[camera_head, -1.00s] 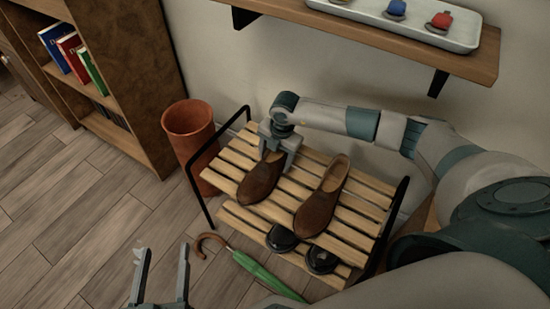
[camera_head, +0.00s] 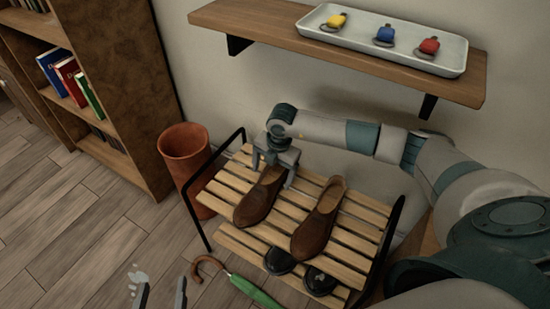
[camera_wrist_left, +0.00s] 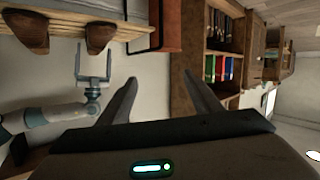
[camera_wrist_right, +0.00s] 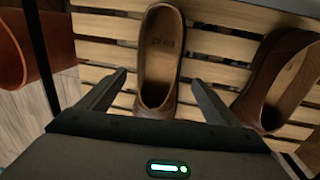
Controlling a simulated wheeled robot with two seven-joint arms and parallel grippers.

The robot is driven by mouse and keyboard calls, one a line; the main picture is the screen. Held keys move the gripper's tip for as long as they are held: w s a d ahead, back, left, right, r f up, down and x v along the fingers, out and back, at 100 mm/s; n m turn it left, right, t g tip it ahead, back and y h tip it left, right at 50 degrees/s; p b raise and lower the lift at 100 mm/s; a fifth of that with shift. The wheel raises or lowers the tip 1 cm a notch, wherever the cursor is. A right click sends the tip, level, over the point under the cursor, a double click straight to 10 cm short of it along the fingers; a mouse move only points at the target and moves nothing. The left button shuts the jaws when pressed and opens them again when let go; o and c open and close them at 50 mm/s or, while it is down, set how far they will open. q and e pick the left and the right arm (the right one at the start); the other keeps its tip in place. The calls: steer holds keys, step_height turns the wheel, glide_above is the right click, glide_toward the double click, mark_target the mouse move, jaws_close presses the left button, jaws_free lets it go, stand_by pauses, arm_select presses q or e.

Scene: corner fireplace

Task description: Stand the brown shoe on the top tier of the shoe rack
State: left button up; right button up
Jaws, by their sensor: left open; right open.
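Two brown shoes stand side by side on the slatted top tier of the shoe rack (camera_head: 355,213): a left one (camera_head: 255,203) and a right one (camera_head: 318,222). Their heels face the wall. My right gripper (camera_head: 272,172) is open at the heel of the left shoe. In the right wrist view its fingers (camera_wrist_right: 160,77) are spread on either side of that shoe (camera_wrist_right: 160,50), with gaps visible; the right shoe (camera_wrist_right: 278,80) is beside it. My left gripper (camera_head: 159,281) is open and empty, low in front of the rack. The left wrist view also shows both shoes upside down.
A dark pair of shoes (camera_head: 319,281) sits on the lower tier. A green umbrella (camera_head: 250,290) lies before the rack. A terracotta pot (camera_head: 186,160) and bookcase (camera_head: 120,80) stand left. A wall shelf (camera_head: 270,30) with a tray (camera_head: 445,62) of key fobs is above.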

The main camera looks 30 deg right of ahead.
arm_select(q)
steer(key=f+g, duration=0.1)
steer(key=s+a+f+g, duration=0.1)
steer(key=f+y+p, duration=0.1)
steer(key=shift+s+a+f+g, duration=0.15)
steer(key=shift+s+f+g, duration=0.25)
arm_select(e)
steer(key=r, duration=0.5)
steer(key=s+r, duration=0.1)
steer(key=r, duration=0.2)
steer(key=shift+d, duration=0.3)
